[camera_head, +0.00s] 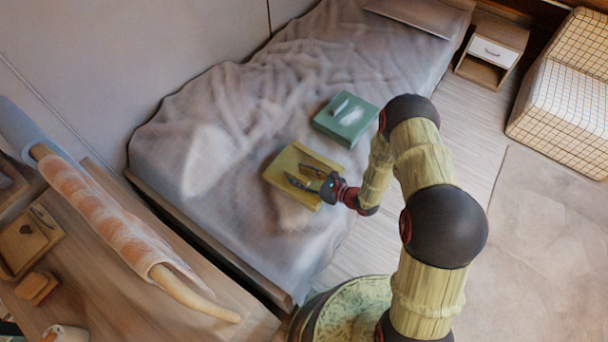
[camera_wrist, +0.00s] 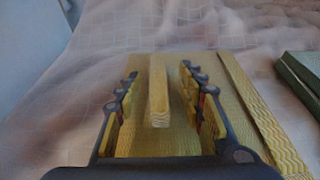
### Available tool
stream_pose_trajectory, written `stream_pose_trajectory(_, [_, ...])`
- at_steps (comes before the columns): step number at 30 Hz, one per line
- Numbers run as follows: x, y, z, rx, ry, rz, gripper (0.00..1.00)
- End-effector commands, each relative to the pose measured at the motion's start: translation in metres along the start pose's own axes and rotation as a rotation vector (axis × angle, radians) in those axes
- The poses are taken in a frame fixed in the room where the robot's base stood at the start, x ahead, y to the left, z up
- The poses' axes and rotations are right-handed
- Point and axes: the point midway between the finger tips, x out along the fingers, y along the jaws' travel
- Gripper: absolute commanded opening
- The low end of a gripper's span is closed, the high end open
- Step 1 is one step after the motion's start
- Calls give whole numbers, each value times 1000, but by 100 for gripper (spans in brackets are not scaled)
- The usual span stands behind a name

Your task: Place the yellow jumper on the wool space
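The yellow jumper (camera_head: 284,162) appears as a flat, yellow, box-like folded piece on the grey bed. A raised yellow bar (camera_wrist: 158,100) runs along its middle in the wrist view. My gripper (camera_head: 303,173) is over the jumper. In the wrist view its fingers (camera_wrist: 158,76) are spread, one on each side of the bar, with gaps between. The fingers hide parts of the jumper's top. I cannot tell whether they touch its surface. No spot marked as the wool space can be made out.
A teal-green folded piece (camera_head: 345,118) with a pale raised bar lies behind the jumper on the bed (camera_head: 235,110). A wooden desk (camera_head: 130,300) with a rolled cloth (camera_head: 110,215) is at left. A nightstand (camera_head: 492,50) and checked armchair (camera_head: 570,95) stand at upper right.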

Motion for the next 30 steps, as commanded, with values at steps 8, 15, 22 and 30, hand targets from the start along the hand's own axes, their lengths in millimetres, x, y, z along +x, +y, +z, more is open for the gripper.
stream_pose_trajectory(8, [0, 0, 0, 0, 0, 0, 24])
stream_pose_trajectory(15, [0, 0, 0, 0, 0, 0, 10])
stream_pose_trajectory(22, [0, 0, 0, 0, 0, 0, 0])
stream_pose_trajectory(30, [0, 0, 0, 0, 0, 0, 0])
